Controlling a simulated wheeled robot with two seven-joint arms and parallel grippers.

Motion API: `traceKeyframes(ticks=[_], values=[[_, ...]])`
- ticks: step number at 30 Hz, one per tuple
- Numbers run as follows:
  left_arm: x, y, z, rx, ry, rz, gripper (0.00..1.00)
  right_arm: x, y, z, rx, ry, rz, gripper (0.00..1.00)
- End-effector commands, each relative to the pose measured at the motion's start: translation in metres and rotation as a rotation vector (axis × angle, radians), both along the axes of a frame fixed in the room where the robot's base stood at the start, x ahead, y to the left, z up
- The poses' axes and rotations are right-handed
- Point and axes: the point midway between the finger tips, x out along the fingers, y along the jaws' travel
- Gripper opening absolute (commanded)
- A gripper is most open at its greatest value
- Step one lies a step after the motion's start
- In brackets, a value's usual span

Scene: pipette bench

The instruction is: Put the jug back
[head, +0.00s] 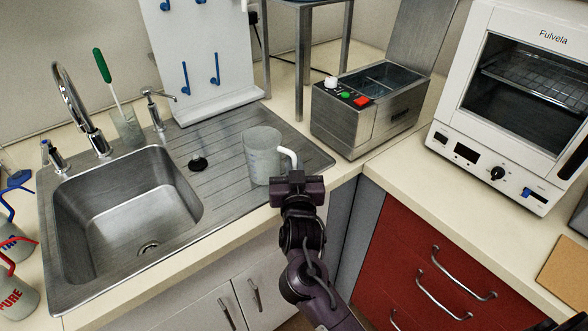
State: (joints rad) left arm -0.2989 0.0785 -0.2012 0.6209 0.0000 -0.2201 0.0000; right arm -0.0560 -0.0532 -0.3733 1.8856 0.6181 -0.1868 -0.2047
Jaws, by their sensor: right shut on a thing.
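The jug (262,155) is a translucent grey-white measuring jug with a white handle (289,157) on its right side. It stands upright at the right part of the ribbed steel drainboard; I cannot tell whether its base touches the board. My right gripper (294,175) is at the handle, on the near right side of the jug, and is shut on the handle. The gripper body hides its fingertips and the lower end of the handle. My left gripper is not in view.
The sink basin (125,215) and tap (78,108) are at the left. A white peg rack (205,60) stands behind the drainboard. A steel water bath (368,105) is right of the jug, and a white oven (515,100) is farther right. Wash bottles (14,290) stand at the left edge.

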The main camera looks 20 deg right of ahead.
Motion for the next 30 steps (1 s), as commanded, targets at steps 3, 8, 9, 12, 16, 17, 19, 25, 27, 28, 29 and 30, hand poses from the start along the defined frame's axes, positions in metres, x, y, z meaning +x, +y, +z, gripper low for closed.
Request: traceKeyframes(ticks=[3,8,9,12,16,17,19,25,27,28,29,30], values=[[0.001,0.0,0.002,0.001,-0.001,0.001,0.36,0.0,0.0,0.001,-0.001,0.002,0.0,0.0],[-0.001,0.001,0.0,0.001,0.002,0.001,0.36,0.0,0.0,-0.003,-0.001,0.002,0.0,0.0],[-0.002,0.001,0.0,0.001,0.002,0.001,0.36,0.0,0.0,-0.004,-0.001,0.003,0.0,0.12],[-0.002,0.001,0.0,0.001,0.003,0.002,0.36,0.0,0.0,-0.003,0.0,0.003,0.0,0.25],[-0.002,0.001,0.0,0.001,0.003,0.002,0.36,0.0,0.0,-0.003,0.0,0.003,0.0,0.33],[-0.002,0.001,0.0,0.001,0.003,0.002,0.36,0.0,0.0,-0.003,0.0,0.003,0.0,0.33],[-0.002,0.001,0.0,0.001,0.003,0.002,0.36,0.0,0.0,-0.003,0.0,0.003,0.0,0.33],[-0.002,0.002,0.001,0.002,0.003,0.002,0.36,-0.002,0.001,0.0,0.0,0.004,0.001,0.33],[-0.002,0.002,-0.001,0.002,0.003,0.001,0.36,-0.011,0.003,-0.002,0.001,0.005,0.002,0.33],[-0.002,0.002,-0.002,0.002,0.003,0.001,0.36,-0.016,0.004,-0.002,0.0,0.005,0.002,0.33],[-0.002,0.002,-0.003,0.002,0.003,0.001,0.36,-0.021,0.006,-0.002,0.001,0.005,0.002,0.33],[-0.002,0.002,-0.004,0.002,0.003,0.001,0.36,-0.029,0.007,-0.002,0.002,0.006,0.001,0.33]])
